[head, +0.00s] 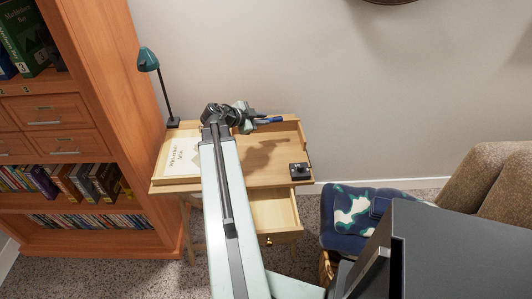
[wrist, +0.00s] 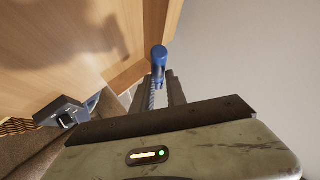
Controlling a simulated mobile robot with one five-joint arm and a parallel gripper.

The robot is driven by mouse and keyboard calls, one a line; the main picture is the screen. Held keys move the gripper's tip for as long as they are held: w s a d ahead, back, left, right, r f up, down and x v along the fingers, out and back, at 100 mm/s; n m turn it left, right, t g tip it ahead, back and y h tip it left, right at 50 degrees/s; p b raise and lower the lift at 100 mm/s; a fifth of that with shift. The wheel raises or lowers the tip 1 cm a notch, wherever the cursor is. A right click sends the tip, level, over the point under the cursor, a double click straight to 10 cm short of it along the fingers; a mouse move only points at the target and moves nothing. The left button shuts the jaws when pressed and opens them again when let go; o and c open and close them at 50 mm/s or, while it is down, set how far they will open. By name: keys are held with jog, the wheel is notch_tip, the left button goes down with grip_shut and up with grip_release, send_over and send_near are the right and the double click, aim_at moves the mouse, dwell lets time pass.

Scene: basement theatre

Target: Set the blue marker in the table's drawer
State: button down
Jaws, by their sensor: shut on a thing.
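The blue marker (wrist: 158,60) is held between the fingers of my gripper (wrist: 164,90) in the wrist view. In the head view the blue marker (head: 270,120) sticks out to the right of my gripper (head: 256,117), above the table. My gripper is shut on it. The wooden table (head: 255,179) stands against the wall. Its drawer (head: 275,211) is pulled open at the front, below the tabletop. The part of the drawer inside that shows looks bare; my arm hides its left part.
A small black device (head: 299,171) sits at the table's front right. A paper sheet or book (head: 180,157) and a green lamp (head: 148,60) are on the left. A bookcase (head: 110,90) stands left; a chair with a blue patterned seat (head: 350,240) is right of the drawer.

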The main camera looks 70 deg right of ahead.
jog(key=shift+f, duration=0.4)
notch_tip(320, 180, down, 10)
jog(key=b, duration=1)
jog(key=shift+a+r, duration=0.15)
jog(key=shift+r, duration=0.05)
jog(key=c, duration=1.3)
grip_release()
jog(key=shift+c, duration=0.2)
jog(key=shift+f, duration=0.15)
jog(key=p+v, duration=0.4)
jog(key=v, duration=0.2)
jog(key=shift+a+r, duration=0.35)
jog(key=shift+w+a+r, duration=0.15)
jog(key=shift+w+a, duration=0.05)
jog(key=shift+a, duration=0.15)
jog(key=shift+o, duration=0.7)
